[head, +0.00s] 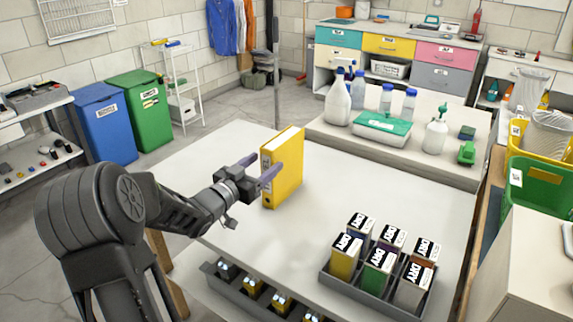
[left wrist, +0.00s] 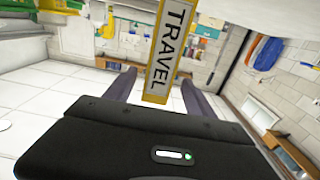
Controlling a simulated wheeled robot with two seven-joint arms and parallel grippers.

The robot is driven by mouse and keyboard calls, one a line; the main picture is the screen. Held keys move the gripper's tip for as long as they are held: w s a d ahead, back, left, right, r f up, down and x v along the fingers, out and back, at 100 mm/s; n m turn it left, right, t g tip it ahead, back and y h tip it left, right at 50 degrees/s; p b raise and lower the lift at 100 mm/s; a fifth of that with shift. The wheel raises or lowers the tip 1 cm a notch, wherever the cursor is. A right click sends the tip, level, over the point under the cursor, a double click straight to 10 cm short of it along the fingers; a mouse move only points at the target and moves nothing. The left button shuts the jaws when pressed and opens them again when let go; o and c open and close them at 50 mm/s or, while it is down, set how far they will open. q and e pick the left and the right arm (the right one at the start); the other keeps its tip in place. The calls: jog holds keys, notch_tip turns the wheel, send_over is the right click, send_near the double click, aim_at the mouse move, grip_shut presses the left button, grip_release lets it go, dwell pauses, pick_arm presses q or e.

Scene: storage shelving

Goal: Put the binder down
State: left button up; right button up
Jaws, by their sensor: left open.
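A yellow binder (head: 285,170) stands upright on the white table (head: 220,240), left of the middle of the head view. In the left wrist view the binder's spine (left wrist: 170,45) shows a white label reading TRAVEL. My left gripper (head: 268,174) is at the binder, with one purple-grey finger in front of its spine side and the other along its cover. In the left wrist view my left gripper (left wrist: 160,90) has its fingers apart, one on each side of the spine, with gaps showing. The binder's lower edge is on the tabletop. My right gripper is not in view.
A grey tray with several DRY boxes (head: 380,260) stands at the table's front right. A raised shelf (head: 400,150) with bottles and a green-lidded box (head: 384,127) is behind. Black trays of items (head: 265,296) sit below the front edge. The tabletop around the binder is clear.

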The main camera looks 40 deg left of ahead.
aim_at(280, 151)
pick_arm(q)
jog(key=shift+w, duration=1.35)
jog(key=shift+w+p, duration=0.65)
jog(key=shift+w, duration=2)
jog(key=shift+c, duration=0.5)
grip_shut()
